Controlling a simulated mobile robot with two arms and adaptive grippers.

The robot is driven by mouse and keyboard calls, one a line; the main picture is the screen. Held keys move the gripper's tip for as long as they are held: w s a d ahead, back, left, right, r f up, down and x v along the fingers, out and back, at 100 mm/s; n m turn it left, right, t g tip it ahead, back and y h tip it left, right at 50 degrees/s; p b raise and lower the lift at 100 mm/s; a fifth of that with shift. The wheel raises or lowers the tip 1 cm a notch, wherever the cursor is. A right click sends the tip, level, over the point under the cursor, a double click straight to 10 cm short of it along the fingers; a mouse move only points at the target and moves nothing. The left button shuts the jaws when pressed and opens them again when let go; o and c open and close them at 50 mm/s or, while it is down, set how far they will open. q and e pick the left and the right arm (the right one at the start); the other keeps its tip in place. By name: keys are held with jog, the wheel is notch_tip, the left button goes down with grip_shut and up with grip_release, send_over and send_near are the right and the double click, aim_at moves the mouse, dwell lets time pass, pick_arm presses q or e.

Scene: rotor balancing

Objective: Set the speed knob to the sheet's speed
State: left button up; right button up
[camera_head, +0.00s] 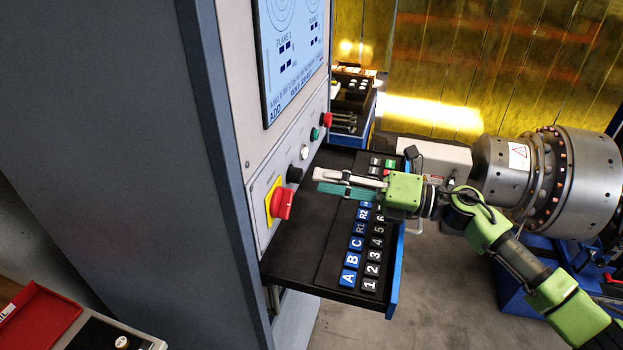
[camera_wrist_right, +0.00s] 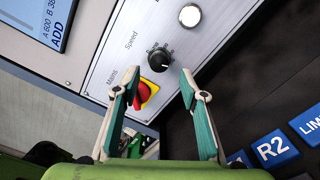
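The speed knob (camera_head: 294,174) is a small black knob on the light grey front panel of the cabinet. In the right wrist view the speed knob (camera_wrist_right: 160,60) sits below the word "Speed", with small scale marks whose values are too small to read. My right gripper (camera_head: 317,180) is a short way in front of the panel, above the keyboard drawer. In its wrist view the right gripper (camera_wrist_right: 160,75) is open and empty, with the knob framed between and beyond its fingertips. My left gripper is not in view. I cannot make out the sheet.
A red main switch (camera_head: 281,204) on a yellow plate is just below the knob. White (camera_head: 304,152), green (camera_head: 314,134) and red (camera_head: 326,119) buttons follow along the panel. The screen (camera_head: 290,50) is above; the black keyboard drawer (camera_head: 300,250) juts out underneath.

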jog(key=v, duration=0.7)
jog(key=shift+d, duration=0.2)
